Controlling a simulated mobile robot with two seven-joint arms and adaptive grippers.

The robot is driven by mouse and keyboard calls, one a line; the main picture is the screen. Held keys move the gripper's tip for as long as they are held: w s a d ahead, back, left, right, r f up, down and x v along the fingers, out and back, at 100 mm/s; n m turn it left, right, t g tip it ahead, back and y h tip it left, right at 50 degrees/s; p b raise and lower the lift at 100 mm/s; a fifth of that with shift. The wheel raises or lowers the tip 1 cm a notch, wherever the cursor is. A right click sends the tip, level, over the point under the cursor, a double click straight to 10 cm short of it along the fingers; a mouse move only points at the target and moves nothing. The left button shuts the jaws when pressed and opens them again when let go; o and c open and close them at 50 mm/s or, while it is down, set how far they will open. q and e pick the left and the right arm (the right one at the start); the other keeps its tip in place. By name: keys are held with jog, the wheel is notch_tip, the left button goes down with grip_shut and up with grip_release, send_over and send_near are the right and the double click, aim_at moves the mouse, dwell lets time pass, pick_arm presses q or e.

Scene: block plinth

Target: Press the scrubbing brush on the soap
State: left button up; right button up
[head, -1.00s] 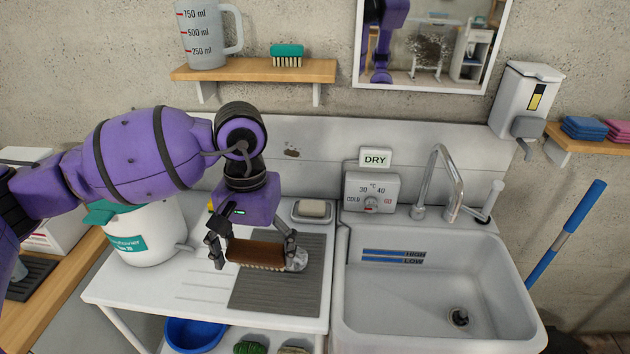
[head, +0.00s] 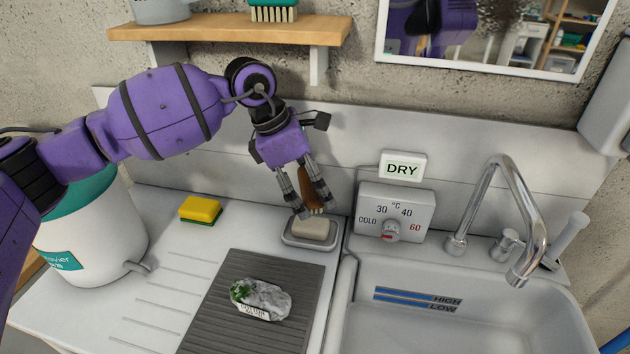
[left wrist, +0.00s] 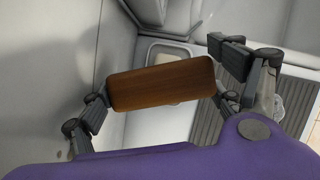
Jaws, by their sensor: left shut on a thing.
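My left gripper (head: 308,204) is shut on the brown wooden scrubbing brush (head: 312,184), bristles downward. In the left wrist view the brush's wooden back (left wrist: 162,84) spans between the two fingers. The pale soap (head: 313,227) lies in a grey dish (head: 309,243) at the back right of the draining board. The brush is right at the soap, over its back part in the head view; I cannot tell whether the bristles touch it. My right gripper is in neither view.
A dark ribbed mat (head: 215,318) carries a grey and green crumpled-looking item (head: 263,299). A yellow sponge (head: 200,209) lies at the back left. The temperature panel (head: 396,211) and sink (head: 455,325) are to the right; the white wall panel (head: 190,150) stands behind.

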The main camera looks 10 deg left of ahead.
pick_arm(q)
jog(key=shift+f, duration=0.2)
jog(key=shift+s+f+b, duration=0.1)
jog(key=shift+f+b, duration=0.4)
jog(key=shift+f, duration=0.2)
notch_tip(320, 180, down, 3)
jog(key=shift+r+b, duration=0.1)
jog(key=shift+b, duration=0.6)
jog(key=shift+f+b, duration=0.3)
jog(key=shift+f, duration=0.25)
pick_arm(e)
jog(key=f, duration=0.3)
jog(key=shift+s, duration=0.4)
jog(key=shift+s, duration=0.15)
pick_arm(q)
jog(key=shift+f, duration=0.1)
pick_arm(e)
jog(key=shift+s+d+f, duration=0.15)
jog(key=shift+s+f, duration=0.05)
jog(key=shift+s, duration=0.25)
pick_arm(q)
jog(key=shift+f, duration=0.15)
